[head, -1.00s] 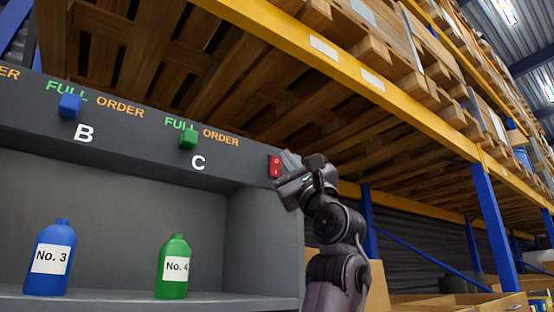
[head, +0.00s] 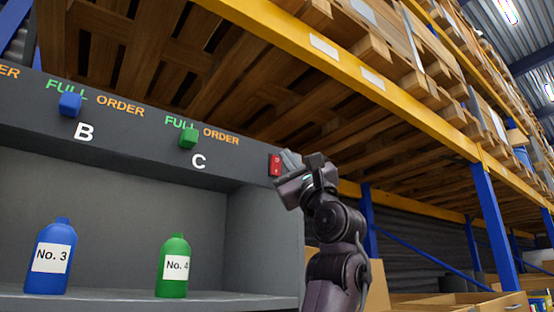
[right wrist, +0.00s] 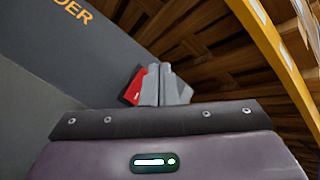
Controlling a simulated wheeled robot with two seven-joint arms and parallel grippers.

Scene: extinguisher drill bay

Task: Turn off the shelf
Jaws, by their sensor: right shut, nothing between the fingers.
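The grey shelf (head: 130,166) has a dark front panel with letters B and C. A red rocker switch (head: 274,165) sits at the right end of that panel. In the right wrist view the red switch (right wrist: 134,86) shows just left of the fingertips and is partly hidden by them. My right gripper (head: 288,160) is shut and empty, with its tips at the right edge of the switch. I cannot tell whether they touch it. In the right wrist view the closed fingers (right wrist: 161,86) point at the panel. My left gripper is not in view.
A blue bottle marked No. 3 (head: 50,258) and a green bottle marked No. 4 (head: 173,266) stand in the shelf. A blue knob (head: 70,104) and a green knob (head: 188,138) sit on the panel. A yellow rack beam (head: 335,65) with wooden pallets hangs above.

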